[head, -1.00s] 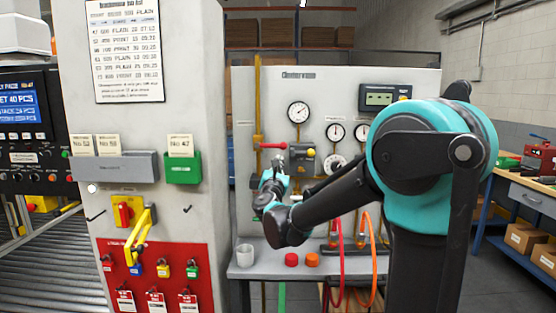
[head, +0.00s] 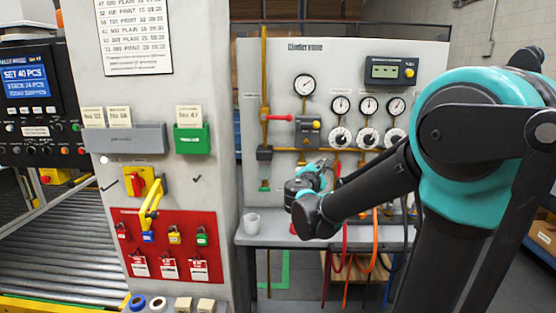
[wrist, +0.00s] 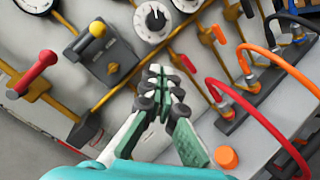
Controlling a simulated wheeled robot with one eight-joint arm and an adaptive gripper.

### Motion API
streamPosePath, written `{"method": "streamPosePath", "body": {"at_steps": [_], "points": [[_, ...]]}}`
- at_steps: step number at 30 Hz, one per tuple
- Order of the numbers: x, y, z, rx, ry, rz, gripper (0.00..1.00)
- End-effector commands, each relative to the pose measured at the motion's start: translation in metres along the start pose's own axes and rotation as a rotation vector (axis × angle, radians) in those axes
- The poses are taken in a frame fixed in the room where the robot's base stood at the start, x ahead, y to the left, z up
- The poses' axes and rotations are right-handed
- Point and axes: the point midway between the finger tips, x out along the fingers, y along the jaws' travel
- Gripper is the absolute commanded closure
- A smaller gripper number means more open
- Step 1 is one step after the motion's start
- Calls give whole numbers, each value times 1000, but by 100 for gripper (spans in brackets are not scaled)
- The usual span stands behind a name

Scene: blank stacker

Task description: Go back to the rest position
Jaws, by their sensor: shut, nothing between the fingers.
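My gripper (wrist: 158,80) is shut and empty in the wrist view, its fingertips together. It points toward the grey gauge panel and stands over the lower part of it, beside the hose fittings. In the head view my arm reaches in from the right. Its wrist end is folded in front of the panel (head: 430,110), below the yellow-knobbed box. The fingertips cannot be made out there. Whether the fingertips touch the panel cannot be told.
The panel carries a red-handled valve (head: 280,117), gauges and dials. Red (wrist: 262,98) and orange hoses loop close to my gripper. A cabinet with padlocks (head: 175,236) stands left, beside a roller conveyor (head: 60,250).

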Motion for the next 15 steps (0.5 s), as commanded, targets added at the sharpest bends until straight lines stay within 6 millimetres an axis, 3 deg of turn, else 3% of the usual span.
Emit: {"method": "streamPosePath", "body": {"at_steps": [1, 6, 12, 15], "points": [[-3, -34, 11, 106, 0, -86, 100], [-32, -142, 23, 498, -11, -392, 100], [-97, -245, 10, 948, -64, -756, 100], [-138, -282, -7, 1165, -102, -939, 100]]}}
